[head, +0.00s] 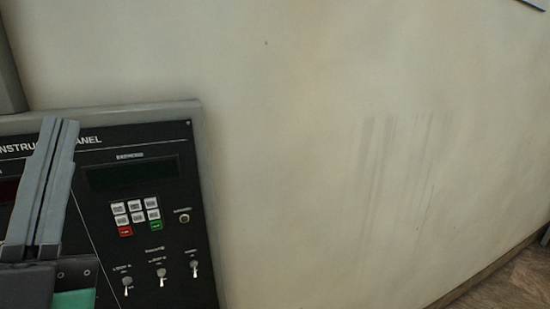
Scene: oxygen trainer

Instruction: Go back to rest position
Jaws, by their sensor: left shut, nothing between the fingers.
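My left gripper (62,128) is in the lower left of the head view, pointing up. Its two grey fingers lie together, shut with nothing between them. It stands in front of the left part of a black instructor panel (95,210) and hides some of its lettering and face. I cannot tell whether it touches the panel. My right gripper is not in view.
The panel has a dark display (133,174), a keypad (136,212) with white, red and green keys, and several toggle switches (161,274) below. A bare, scuffed pale wall (330,130) fills the right. Brown floor (510,285) shows at lower right.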

